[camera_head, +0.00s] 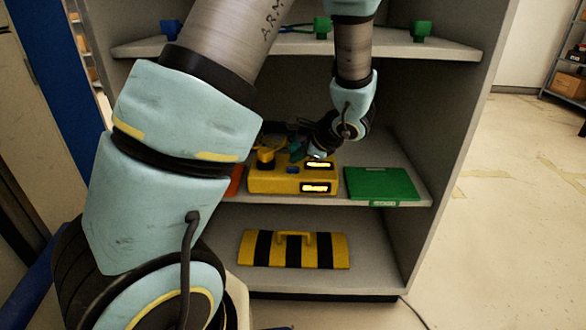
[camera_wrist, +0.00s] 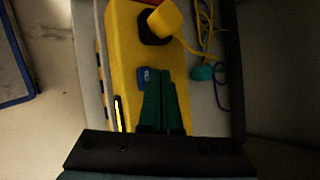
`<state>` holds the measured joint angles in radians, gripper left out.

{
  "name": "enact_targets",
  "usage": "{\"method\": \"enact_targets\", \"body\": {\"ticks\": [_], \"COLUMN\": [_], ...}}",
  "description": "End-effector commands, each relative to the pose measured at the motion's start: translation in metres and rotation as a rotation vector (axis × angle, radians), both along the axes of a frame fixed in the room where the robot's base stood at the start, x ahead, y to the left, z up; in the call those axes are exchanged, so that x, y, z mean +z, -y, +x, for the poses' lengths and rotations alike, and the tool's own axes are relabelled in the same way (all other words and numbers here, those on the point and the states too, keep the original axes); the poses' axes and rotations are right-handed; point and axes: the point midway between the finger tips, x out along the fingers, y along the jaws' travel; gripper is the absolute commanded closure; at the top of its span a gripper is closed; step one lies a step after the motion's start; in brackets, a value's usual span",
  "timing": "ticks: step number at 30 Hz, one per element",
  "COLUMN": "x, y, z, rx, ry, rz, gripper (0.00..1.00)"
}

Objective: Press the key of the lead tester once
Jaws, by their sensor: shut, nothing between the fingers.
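The lead tester appears to be the yellow box (camera_head: 262,184) on the middle shelf, with two lit displays and a yellow block on a black base. It fills the middle of the wrist view (camera_wrist: 122,60). Its blue key (camera_head: 292,170) is on the top face; in the wrist view the key (camera_wrist: 149,77) lies just left of my fingertips. My gripper (camera_wrist: 162,75) is shut and empty, its dark green fingers over the box beside the key. I cannot tell whether they touch it. In the head view my gripper (camera_head: 298,153) is partly dark and blurred above the box.
A green flat case (camera_head: 380,183) lies right of the box. Green plugs (camera_head: 421,31) are on the top shelf. A purple cord (camera_wrist: 219,92) and a teal plug (camera_wrist: 203,72) lie beside the box.

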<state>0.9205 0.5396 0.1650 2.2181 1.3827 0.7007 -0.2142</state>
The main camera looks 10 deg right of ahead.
Motion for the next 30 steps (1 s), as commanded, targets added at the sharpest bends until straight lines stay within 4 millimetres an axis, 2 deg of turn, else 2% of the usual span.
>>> {"method": "enact_targets", "body": {"ticks": [11, 30], "x": [-0.009, -0.011], "y": [0.0, 0.0], "z": [0.0, 0.0], "rx": [0.0, 0.0], "ry": [0.0, 0.0], "rz": [0.0, 0.0], "gripper": [1.0, 1.0]}}
